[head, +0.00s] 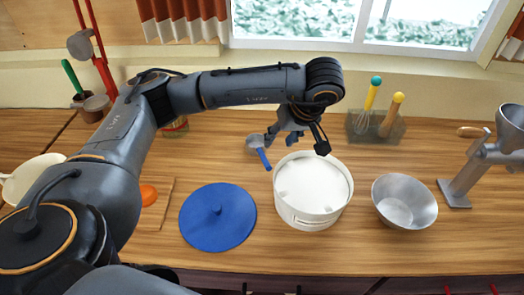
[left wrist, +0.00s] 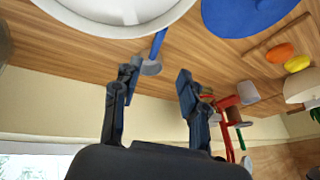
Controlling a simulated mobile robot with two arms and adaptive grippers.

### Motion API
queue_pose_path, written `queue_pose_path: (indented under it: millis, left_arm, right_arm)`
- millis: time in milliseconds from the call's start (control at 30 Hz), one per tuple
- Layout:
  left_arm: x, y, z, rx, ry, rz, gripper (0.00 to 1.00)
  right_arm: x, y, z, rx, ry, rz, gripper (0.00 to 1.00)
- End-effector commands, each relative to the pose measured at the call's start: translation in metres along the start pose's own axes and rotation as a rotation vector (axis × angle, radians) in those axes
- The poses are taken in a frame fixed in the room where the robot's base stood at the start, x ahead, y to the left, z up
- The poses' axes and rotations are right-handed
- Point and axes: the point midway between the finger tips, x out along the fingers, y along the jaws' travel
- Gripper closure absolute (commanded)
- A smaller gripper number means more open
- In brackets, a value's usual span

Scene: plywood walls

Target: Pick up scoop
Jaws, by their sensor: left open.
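The scoop (head: 264,157) has a small grey bowl and a blue handle. It lies on the wooden counter, just left of the white pot, with its handle pointing toward the pot's side. My left gripper (head: 295,145) is open and empty, behind the pot and to the right of the scoop in the head view. In the left wrist view the scoop (left wrist: 152,66) shows beyond and between the open fingertips (left wrist: 158,73), nearer the left finger. The fingers do not visibly hold it. My right gripper is not in view.
The white pot (head: 296,214) stands close to the scoop. A blue lid (head: 217,222) lies left of it, a metal bowl (head: 400,213) stands right. A box with whisks (head: 390,130) and a metal grinder (head: 490,160) are further right. Bare counter lies left of the scoop.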

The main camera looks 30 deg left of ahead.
Motion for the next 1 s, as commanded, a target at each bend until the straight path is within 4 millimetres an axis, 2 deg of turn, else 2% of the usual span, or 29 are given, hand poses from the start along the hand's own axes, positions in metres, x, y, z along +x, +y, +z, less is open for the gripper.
queue_pose_path:
  millis: [67, 233, 500, 700, 833, 1000]
  left_arm:
    - [0.009, 0.001, 0.003, -0.001, 0.001, -0.001, 0.57]
    - [0.026, 0.000, 0.002, -0.003, -0.002, -0.006, 0.57]
    - [0.077, 0.000, 0.002, -0.002, -0.002, -0.005, 0.57]
    - [0.093, 0.000, 0.003, -0.001, 0.000, -0.002, 0.57]
    - [0.104, -0.002, 0.005, 0.000, -0.002, -0.005, 0.57]
    - [0.131, -0.003, 0.008, -0.001, -0.002, -0.004, 0.57]
  right_arm:
    - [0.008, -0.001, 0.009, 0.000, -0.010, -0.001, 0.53]
    - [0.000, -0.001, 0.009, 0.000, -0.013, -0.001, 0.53]
    - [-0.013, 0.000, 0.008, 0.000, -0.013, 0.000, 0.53]
    - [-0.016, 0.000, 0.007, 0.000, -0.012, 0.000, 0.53]
    - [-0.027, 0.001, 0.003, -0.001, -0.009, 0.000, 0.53]
    - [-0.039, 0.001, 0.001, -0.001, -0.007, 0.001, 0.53]
